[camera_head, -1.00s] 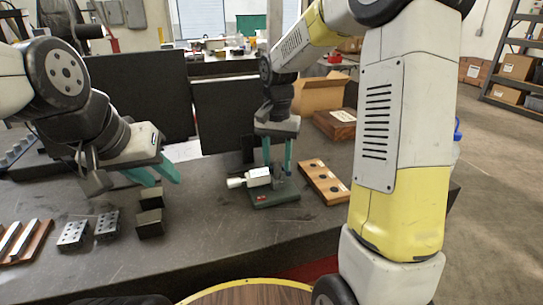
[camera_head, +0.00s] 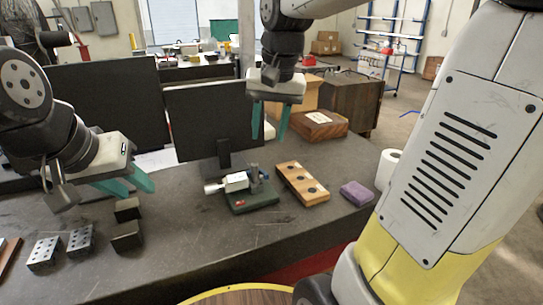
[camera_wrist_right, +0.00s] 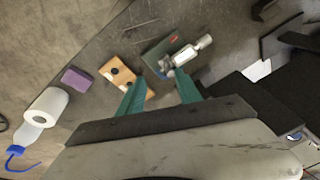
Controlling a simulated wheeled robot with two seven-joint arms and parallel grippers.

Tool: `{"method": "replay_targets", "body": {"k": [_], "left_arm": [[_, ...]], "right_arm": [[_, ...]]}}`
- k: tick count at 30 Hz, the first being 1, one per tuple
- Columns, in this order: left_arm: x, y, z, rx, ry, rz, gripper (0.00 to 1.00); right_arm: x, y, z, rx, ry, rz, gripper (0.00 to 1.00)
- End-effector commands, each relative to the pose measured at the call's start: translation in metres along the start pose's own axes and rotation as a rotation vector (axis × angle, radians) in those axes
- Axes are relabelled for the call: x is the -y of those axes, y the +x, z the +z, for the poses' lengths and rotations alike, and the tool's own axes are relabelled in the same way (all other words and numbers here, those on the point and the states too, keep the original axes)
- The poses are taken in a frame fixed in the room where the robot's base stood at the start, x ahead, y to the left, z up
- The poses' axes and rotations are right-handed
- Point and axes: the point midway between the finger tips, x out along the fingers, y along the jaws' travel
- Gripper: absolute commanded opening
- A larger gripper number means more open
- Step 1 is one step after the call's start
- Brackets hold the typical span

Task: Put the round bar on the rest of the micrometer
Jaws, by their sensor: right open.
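The micrometer (camera_head: 236,182) lies on a dark green base (camera_head: 255,202) on the bench, its white thimble to the left. It also shows in the right wrist view (camera_wrist_right: 186,54), beyond my fingertips. A small grey piece (camera_head: 262,176) sits at its right end; I cannot tell whether this is the round bar or part of the micrometer. No separate round bar is clear elsewhere. My left gripper (camera_head: 130,184) is open and empty over the bench at left.
A wooden block with dark holes (camera_head: 302,184) lies right of the micrometer. Beyond are a purple block (camera_head: 357,194), a white roll (camera_head: 388,168) and a wooden box (camera_head: 318,126). Dark blocks (camera_head: 126,236) and drilled metal blocks (camera_head: 81,240) stand at left. Black panels (camera_head: 208,120) rise behind.

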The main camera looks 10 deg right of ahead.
Motion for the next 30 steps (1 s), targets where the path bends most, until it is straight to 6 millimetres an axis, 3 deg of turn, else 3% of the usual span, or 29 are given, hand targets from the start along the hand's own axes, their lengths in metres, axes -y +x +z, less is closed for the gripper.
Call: {"method": "replay_targets", "body": {"k": [1,6,12,30], "left_arm": [[0.000,0.000,0.000,0.000,0.000,0.000,0.36],[0.000,0.000,0.000,0.000,0.000,0.000,0.36],[0.000,0.000,0.000,0.000,0.000,0.000,0.36],[0.000,0.000,0.000,0.000,0.000,0.000,0.36]], "right_arm": [[-0.008,-0.006,0.019,-0.045,-0.032,-0.024,0.41],[-0.026,-0.007,0.071,-0.184,-0.147,-0.092,0.41],[-0.036,0.002,0.105,-0.291,-0.227,-0.130,0.41],[-0.037,0.005,0.112,-0.314,-0.247,-0.136,0.41]]}}
